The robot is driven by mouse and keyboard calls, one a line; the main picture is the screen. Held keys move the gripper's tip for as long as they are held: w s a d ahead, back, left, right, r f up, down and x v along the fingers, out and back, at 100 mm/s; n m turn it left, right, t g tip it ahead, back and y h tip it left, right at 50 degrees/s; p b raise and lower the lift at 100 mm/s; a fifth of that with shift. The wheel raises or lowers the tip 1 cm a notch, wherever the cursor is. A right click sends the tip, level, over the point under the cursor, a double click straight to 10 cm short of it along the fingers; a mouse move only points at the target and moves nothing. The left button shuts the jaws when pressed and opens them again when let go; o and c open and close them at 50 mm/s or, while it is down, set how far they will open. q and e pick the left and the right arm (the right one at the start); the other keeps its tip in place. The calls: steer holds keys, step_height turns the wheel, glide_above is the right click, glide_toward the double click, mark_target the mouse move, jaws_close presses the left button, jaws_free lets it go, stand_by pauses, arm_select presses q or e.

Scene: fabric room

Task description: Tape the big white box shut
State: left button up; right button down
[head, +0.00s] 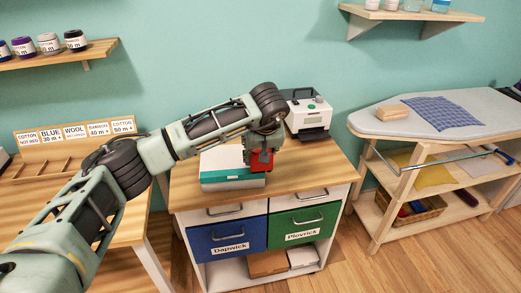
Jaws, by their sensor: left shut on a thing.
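A white box-like thing (222,160) with a teal band along its front sits on the wooden top of the drawer cabinet; I take it for the big white box. My left gripper (262,158) is over its right end, fingers pointing down. It is shut on a small red thing (264,160), perhaps a tape dispenser; its shape is partly hidden by the fingers. I cannot tell whether the red thing touches the box. The arm hides the box's back part. My right gripper is not in view.
A white and black label printer (309,115) stands at the cabinet's back right. The cabinet top (310,165) is clear on the right. An ironing board (428,115) with blue cloth stands further right. A wooden table (110,215) with a sorter is at left.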

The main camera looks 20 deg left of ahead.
arm_select(q)
steer(key=shift+r+p, duration=1.5)
steer(key=shift+r, duration=1.35)
